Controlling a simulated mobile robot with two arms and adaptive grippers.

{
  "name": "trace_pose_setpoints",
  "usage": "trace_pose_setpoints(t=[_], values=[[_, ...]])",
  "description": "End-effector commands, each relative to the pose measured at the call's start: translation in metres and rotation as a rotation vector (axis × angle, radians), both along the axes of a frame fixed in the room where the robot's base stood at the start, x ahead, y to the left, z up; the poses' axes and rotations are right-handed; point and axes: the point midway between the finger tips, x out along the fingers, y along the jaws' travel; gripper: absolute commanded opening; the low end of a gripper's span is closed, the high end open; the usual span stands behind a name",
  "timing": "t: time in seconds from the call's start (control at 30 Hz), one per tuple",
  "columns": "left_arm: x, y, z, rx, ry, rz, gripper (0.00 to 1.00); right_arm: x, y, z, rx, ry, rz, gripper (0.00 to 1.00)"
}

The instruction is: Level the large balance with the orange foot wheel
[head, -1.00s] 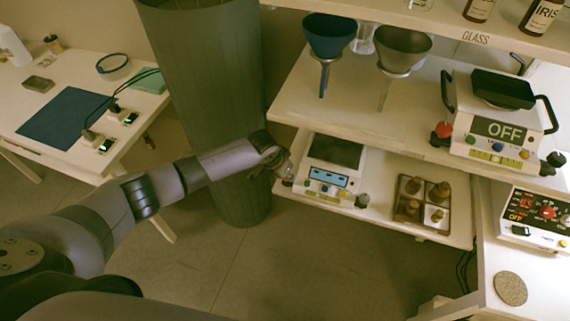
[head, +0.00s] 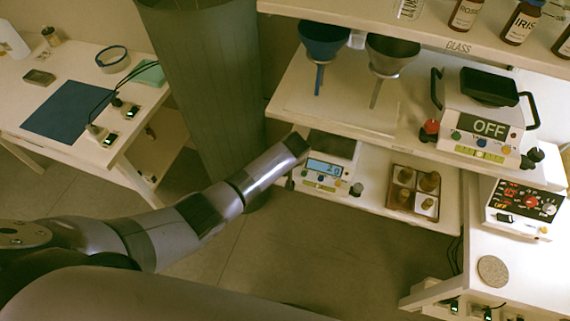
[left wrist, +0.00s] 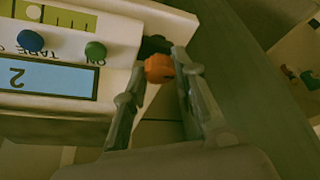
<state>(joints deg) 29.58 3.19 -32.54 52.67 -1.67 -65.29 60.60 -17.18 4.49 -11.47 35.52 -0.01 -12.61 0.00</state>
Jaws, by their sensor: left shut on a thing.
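A white balance (head: 340,150) sits on the lower shelf, its display (head: 324,168) lit with digits. In the left wrist view its front panel (left wrist: 60,50) appears upside down, with the display (left wrist: 48,78), a blue and a green button and a yellow-green level strip (left wrist: 62,17). The orange foot wheel (left wrist: 158,68) is at its corner under a dark mount. My left gripper (left wrist: 161,66) has its fingers on either side of this wheel, shut on it. In the head view my forearm hides the fingers and wheel. My right gripper is not in view.
A tray of weights (head: 413,190) is right of the lower balance. A grey column (head: 208,80) rises close behind my left arm.

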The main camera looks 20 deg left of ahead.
Motion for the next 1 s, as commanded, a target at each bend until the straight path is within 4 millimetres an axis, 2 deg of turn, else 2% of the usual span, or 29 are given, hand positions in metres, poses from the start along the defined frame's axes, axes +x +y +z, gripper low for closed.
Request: trace_pose_setpoints(t=[0.2,0.5,1.0], values=[[0.001,-0.004,-0.002,-0.004,0.0,0.178,0.0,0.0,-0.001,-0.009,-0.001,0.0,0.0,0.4],[0.002,-0.004,-0.001,-0.001,0.0,0.343,0.0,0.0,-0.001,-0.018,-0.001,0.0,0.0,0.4],[0.003,-0.003,0.001,0.0,-0.002,0.409,0.0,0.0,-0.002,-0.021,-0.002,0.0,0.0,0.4]])
